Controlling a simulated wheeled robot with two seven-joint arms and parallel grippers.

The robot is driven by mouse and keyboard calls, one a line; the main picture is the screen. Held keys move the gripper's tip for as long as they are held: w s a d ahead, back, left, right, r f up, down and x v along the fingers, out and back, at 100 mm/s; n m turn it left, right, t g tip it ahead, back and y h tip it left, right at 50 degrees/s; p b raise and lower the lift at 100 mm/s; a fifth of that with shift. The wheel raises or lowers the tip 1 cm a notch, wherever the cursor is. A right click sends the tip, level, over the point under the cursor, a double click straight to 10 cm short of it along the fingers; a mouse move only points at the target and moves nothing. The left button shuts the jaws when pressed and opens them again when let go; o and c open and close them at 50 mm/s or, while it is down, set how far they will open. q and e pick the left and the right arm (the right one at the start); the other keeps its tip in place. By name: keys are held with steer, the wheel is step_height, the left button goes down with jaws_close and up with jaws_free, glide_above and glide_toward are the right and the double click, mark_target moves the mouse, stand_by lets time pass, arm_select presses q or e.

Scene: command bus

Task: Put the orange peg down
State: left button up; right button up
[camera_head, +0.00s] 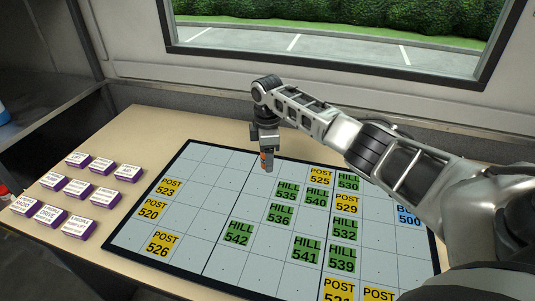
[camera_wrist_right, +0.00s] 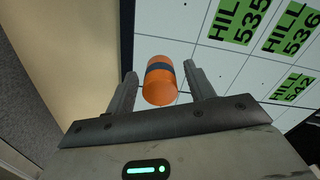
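The orange peg (camera_wrist_right: 160,84) has a dark blue band and lies between the two fingers of my right gripper (camera_wrist_right: 160,72) in the right wrist view. A narrow gap shows on each side of it, so the fingers are open around it. In the head view the right gripper (camera_head: 267,160) points down over the back part of the gridded board (camera_head: 215,173), and only a little of the orange peg shows between its fingers. The peg is at or very near the board; contact is hard to tell. My left gripper is not in view.
The board carries green HILL tiles (camera_head: 281,214), yellow POST tiles (camera_head: 163,242) and a blue tile (camera_head: 409,216). White-topped purple blocks (camera_head: 91,189) stand in rows on the table at left. Board squares around the peg are bare. A window wall (camera_head: 200,72) stands behind.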

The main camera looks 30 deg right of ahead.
step_height(320, 180, up, 12)
steer(key=shift+r, duration=0.2)
stand_by(0.4)
stand_by(0.5)
